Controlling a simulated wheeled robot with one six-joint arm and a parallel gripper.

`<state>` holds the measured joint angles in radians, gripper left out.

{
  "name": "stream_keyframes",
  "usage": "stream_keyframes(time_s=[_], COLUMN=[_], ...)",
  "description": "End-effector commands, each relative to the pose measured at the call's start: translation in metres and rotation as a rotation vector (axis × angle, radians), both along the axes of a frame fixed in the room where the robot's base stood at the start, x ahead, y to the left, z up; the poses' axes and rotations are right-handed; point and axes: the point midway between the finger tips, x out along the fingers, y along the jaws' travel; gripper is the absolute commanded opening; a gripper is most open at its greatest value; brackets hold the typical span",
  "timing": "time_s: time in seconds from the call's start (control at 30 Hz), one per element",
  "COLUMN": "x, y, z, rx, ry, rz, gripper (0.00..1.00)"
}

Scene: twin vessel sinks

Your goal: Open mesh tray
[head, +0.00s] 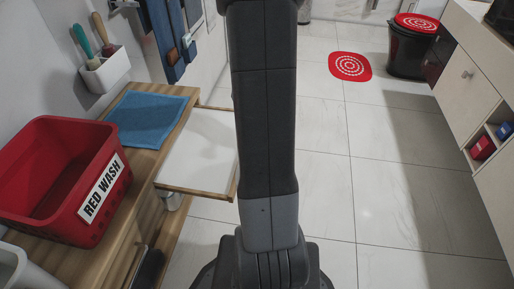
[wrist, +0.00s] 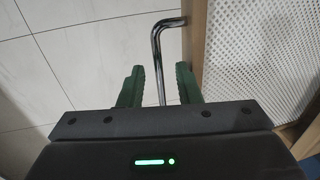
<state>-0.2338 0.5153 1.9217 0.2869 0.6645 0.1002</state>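In the wrist view a white perforated mesh panel (wrist: 265,50) in a wooden frame (wrist: 197,50) fills the right side. My gripper (wrist: 158,86) is open, with one green finger on each side of the bar. The fingers look apart from the bar. In the head view a wood-framed tray with a white surface (head: 203,143) juts out from the wooden counter; I cannot tell whether it is the mesh one. My gripper is hidden there.
A red basket marked RED WASH (head: 60,170) and a blue cloth (head: 150,118) lie on the counter (head: 130,240). A white holder (head: 106,70) with brushes is behind. Tiled floor (head: 370,190) is clear to the right, with a red mat (head: 350,67) and black bin (head: 412,50).

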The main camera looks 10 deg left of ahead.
Motion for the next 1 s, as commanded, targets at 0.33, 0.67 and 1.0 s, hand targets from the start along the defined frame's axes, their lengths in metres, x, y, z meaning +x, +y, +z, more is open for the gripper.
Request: stream_keyframes(time_s=[0.33,0.67,1.0], x=[0.0,-0.001,-0.002], y=[-0.009,-0.022,-0.026], z=[0.052,0.119,0.136], rx=[0.002,0.001,0.0], ry=[-0.005,-0.004,0.0], rz=[-0.002,-0.002,0.0], gripper=[0.31,0.31,0.31])
